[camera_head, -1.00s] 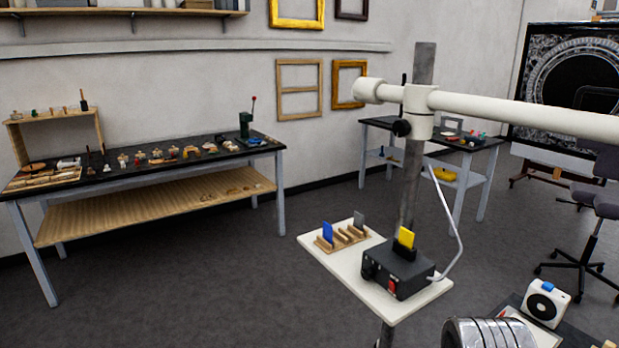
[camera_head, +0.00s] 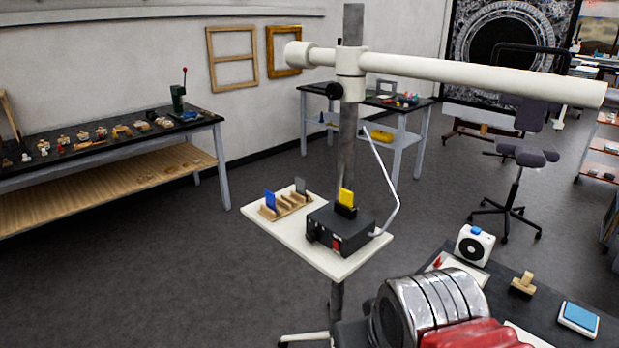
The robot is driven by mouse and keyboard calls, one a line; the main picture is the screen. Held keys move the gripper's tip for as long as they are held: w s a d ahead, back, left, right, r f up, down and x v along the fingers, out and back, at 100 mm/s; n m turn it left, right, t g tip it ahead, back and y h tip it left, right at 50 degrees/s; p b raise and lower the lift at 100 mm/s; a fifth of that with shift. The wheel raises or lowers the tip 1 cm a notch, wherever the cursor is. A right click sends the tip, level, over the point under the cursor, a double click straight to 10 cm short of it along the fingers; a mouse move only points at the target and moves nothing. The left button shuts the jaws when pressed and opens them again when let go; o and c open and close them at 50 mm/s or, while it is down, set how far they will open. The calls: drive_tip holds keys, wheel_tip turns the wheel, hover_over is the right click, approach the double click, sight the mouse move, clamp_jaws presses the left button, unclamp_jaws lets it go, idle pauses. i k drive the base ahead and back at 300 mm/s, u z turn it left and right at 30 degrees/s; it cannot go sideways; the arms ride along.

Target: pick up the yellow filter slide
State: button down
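The yellow filter slide (camera_head: 346,197) stands upright in a slot on top of a black box (camera_head: 341,229) with a red switch. The box sits on the right part of a small white shelf (camera_head: 274,238) fixed to a grey post. My gripper is not in view. The lower end of the slide is hidden in its holder.
A wooden rack (camera_head: 284,206) with a blue slide (camera_head: 270,202) and a grey slide (camera_head: 300,186) stands left of the box. A white horizontal tube (camera_head: 455,74) crosses above. Open floor lies left.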

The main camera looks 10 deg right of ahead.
sight(346, 196)
drive_tip(key=k, duration=0.65)
drive_tip(key=u, duration=0.35)
drive_tip(key=i, duration=1.55)
drive_tip(key=u, duration=0.1)
